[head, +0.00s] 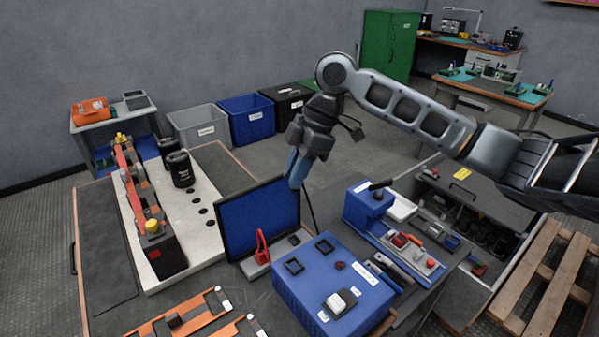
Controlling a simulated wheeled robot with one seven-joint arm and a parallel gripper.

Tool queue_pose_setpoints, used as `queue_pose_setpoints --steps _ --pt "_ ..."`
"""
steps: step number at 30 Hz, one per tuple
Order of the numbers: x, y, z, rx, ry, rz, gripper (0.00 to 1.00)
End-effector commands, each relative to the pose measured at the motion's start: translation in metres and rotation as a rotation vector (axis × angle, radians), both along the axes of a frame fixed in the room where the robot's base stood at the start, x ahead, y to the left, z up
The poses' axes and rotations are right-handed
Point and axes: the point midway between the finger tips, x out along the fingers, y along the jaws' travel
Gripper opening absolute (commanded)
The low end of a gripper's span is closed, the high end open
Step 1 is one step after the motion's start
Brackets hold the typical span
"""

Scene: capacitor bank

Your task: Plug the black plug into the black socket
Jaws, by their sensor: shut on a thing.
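My gripper (297,178) points down with blue fingers in front of the upper right edge of an upright dark blue panel. It is shut, and a thin black cable (310,207) hangs just below it. The black plug itself is too small and too hidden to make out between the fingers. My gripper is above and apart from the box.
A red lever (262,247) stands at the panel's foot, left of the box. A blue fixture (368,203) with a tray of small parts is at right. A white board (205,235) with black cylinders (181,169) is at left. Orange brackets (190,318) lie in front.

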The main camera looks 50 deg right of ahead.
Motion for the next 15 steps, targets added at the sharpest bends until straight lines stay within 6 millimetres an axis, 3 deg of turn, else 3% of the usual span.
queue_pose_setpoints --steps 8,15 --pt "0.0001 -0.0001 -0.0002 0.000 0.000 0.008 0.00" --pt "0.0003 0.0001 -0.0009 -0.001 -0.003 0.137 0.00"
